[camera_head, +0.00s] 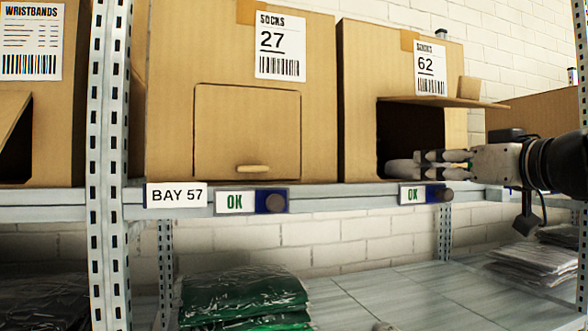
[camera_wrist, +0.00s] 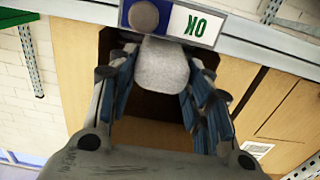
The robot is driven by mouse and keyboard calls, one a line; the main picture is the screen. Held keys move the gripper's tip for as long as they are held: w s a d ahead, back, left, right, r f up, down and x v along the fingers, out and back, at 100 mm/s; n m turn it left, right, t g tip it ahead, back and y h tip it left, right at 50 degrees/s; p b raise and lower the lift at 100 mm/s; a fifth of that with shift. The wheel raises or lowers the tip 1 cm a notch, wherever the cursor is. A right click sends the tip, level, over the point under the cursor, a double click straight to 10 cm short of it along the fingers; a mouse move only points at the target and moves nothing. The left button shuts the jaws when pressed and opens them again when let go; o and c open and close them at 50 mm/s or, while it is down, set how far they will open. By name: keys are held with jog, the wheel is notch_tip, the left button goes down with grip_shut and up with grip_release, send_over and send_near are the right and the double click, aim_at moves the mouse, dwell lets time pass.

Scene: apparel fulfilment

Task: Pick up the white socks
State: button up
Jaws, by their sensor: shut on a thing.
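The white socks (camera_head: 402,168) show as a pale, light grey bundle at the open front of the cardboard box labelled SOCKS 62 (camera_head: 356,110). My gripper (camera_head: 428,163) reaches in from the right at that opening and is shut on the bundle. In the wrist view the white socks (camera_wrist: 162,66) sit between the two fingers of my gripper (camera_wrist: 160,85), with the dark box opening behind them. The far end of the socks is partly hidden by the OK label in the wrist view. The box's flap is raised above the opening.
A closed cardboard box labelled SOCKS 27 (camera_head: 200,60) stands to the left. The shelf edge (camera_head: 330,197) with its OK tags runs just below my gripper. A metal upright (camera_head: 108,120) stands at left. Green packages (camera_head: 245,290) lie on the lower shelf.

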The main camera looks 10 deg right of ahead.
jog(key=o, duration=1.1)
jog(key=shift+o, duration=0.2)
jog(key=s+d, duration=0.1)
jog(key=s, duration=1.1)
jog(key=shift+w, duration=0.1)
